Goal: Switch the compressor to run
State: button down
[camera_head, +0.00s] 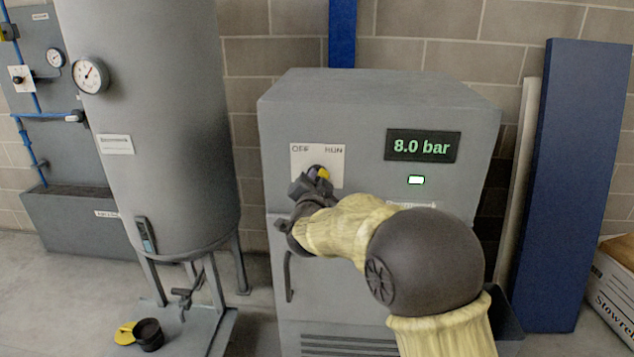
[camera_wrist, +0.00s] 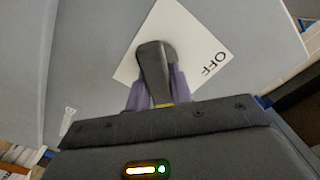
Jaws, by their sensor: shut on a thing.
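The compressor (camera_head: 381,110) is a grey cabinet with a white switch plate (camera_head: 302,160) lettered OFF at left and RUN at right. A dark rotary switch knob (camera_wrist: 153,66) with a yellow mark sits on the plate. In the head view, the yellow mark is on the knob's upper right, on the RUN side. My gripper (camera_head: 314,179) is shut on the knob; in the wrist view, its purple-grey fingers (camera_wrist: 158,88) lie on both sides of it. The wrist view shows OFF, but RUN is hidden. My gripper partly covers the knob in the head view.
A display (camera_head: 422,146) reads 8.0 bar above a lit indicator (camera_head: 416,180). A tall grey tank (camera_head: 165,130) with a gauge stands at left, and a black cup-like part (camera_head: 148,335) lies near its feet. A blue panel (camera_head: 575,190) and a box (camera_head: 612,285) stand at right.

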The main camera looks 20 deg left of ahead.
jog(key=c, duration=1.2)
grip_release()
jog(key=shift+c, duration=0.2)
jog(key=b+v, duration=0.2)
jog(key=v, duration=1.5)
jog(key=shift+s+d+b, duration=0.15)
jog(key=shift+s+b, duration=0.05)
jog(key=shift+b, duration=0.15)
